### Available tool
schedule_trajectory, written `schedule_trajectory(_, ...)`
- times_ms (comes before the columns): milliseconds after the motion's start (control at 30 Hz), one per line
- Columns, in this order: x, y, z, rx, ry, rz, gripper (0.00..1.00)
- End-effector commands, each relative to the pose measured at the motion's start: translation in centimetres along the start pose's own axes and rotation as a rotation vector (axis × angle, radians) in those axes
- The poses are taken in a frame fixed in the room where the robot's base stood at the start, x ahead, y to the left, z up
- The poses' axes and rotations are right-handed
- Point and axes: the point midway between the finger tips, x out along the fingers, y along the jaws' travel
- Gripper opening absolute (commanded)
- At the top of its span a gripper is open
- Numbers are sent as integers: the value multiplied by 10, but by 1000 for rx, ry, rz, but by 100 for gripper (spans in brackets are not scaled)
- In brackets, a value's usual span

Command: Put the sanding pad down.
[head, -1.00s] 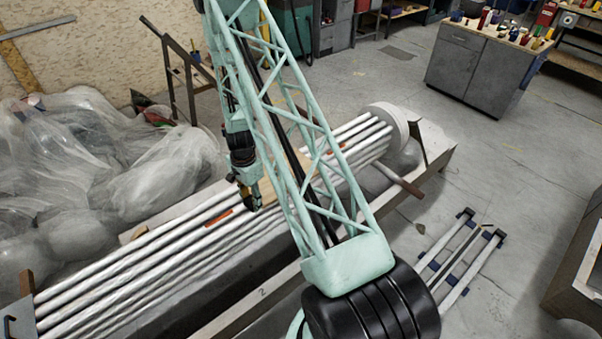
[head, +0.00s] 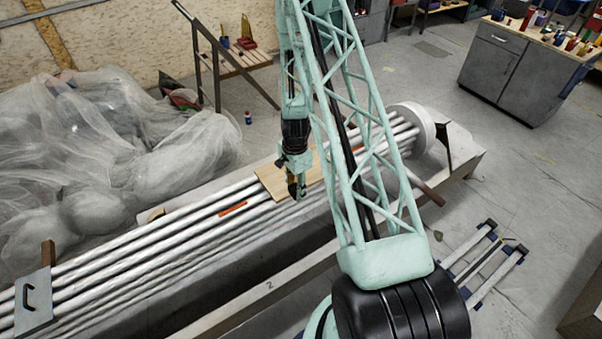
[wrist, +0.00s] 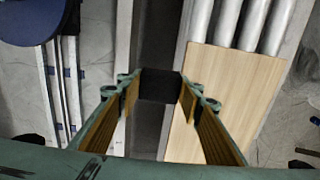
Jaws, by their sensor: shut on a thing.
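The sanding pad (wrist: 160,85) is a small dark block between the fingertips in the wrist view. My gripper (wrist: 159,91) is shut on it, with a tan-lined finger on each side. In the head view my gripper (head: 297,192) points down near the front edge of a pale wooden board (head: 272,180) that lies across the white pipes. The board also shows in the wrist view (wrist: 235,95), to the right of the pad, with a dark gap running beside it. The pad is too small to make out clearly in the head view, and its height above the surfaces is unclear.
Long white pipes (head: 150,226) run along a low bench, with an orange strip (head: 232,209) on them. Crumpled plastic sheeting (head: 90,165) lies behind at left. A rack (head: 480,258) lies on the floor at right, and a grey cabinet (head: 515,75) stands farther back.

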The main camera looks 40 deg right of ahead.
Motion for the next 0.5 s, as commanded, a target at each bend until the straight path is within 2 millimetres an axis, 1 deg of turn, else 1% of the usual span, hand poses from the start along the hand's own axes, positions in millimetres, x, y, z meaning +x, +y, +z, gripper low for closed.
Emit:
schedule_trajectory(133,1,-7,-6,-1,-1,0,22)
schedule_trajectory(267,2,-19,-16,-1,0,-1,22)
schedule_trajectory(500,5,-48,-40,1,1,-2,22)
